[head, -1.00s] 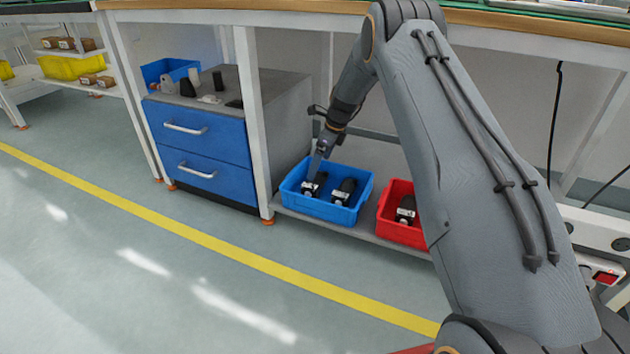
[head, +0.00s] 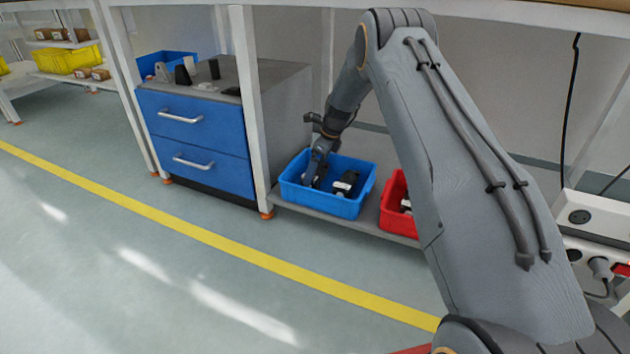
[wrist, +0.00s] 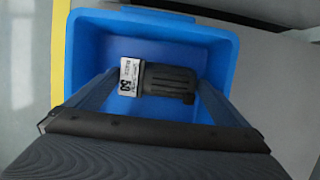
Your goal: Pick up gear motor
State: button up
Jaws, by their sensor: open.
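A dark gear motor (wrist: 172,82) with a white label end lies in the blue bin (wrist: 150,22), centred in the wrist view. My gripper (wrist: 158,92) is open, with one finger on each side of this motor; I cannot tell whether they touch it. In the head view my gripper (head: 314,178) reaches down into the left part of the blue bin (head: 322,203) and mostly hides the motor there. A second dark motor (head: 346,184) lies in the right part of the bin.
A red bin (head: 396,221) holding a dark part stands right of the blue bin on the low grey shelf (head: 290,207). A blue drawer cabinet (head: 198,140) and a white table leg (head: 249,110) stand to the left. The tabletop passes above my arm.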

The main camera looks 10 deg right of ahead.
jog(key=c, duration=0.7)
jog(key=shift+r, duration=0.15)
jog(key=shift+c, duration=0.5)
jog(key=shift+r, duration=0.1)
